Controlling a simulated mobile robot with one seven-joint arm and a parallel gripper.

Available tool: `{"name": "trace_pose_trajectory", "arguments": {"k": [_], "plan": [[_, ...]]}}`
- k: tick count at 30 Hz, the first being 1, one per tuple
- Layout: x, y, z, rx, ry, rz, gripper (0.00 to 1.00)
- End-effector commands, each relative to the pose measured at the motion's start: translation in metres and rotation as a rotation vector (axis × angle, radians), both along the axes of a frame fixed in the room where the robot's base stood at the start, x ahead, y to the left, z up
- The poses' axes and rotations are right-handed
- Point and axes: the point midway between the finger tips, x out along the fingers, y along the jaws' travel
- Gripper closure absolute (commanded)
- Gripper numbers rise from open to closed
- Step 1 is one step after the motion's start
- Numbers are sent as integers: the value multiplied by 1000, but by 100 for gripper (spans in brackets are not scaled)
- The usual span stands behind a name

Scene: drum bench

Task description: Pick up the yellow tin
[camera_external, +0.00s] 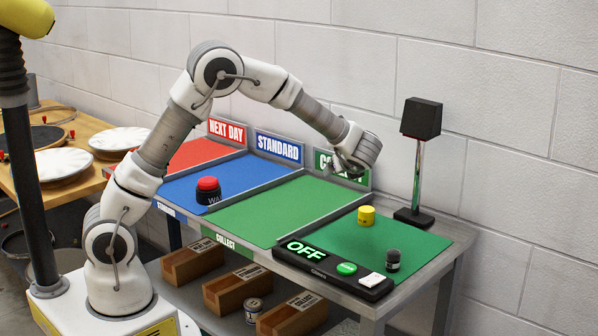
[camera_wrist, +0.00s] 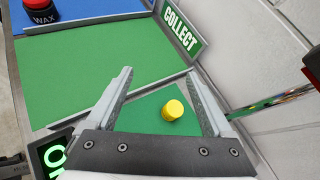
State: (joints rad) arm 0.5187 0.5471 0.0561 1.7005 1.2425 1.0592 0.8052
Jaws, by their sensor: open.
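The yellow tin (camera_external: 366,215) stands upright on the green mat at the right end of the bench, near the black lamp base. In the wrist view the yellow tin (camera_wrist: 173,109) shows between the two fingers, some way below and beyond them. My gripper (camera_wrist: 160,88) is open and empty, with a wide gap between its fingers. In the external view my gripper (camera_external: 350,168) hangs above the bench near the green COLLECT sign, above and a little left of the tin. Nothing hides the tin.
A black lamp (camera_external: 419,150) stands right behind the tin. A dark grey small cylinder (camera_external: 393,259) and an OFF display (camera_external: 304,250) are in front. A raised metal divider (camera_external: 325,220) runs left of the tin. A red-topped WAX pot (camera_external: 208,191) stands on the blue section.

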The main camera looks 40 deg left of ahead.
Motion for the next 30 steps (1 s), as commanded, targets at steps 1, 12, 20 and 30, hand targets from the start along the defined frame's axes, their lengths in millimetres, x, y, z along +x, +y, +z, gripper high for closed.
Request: {"name": "trace_pose_trajectory", "arguments": {"k": [1,12,20,30], "plan": [[10,-14,-13,61,20,-55,15],[38,-54,-50,249,65,-215,15],[38,-53,-90,246,66,-215,15],[41,-49,-113,244,63,-211,15]]}}
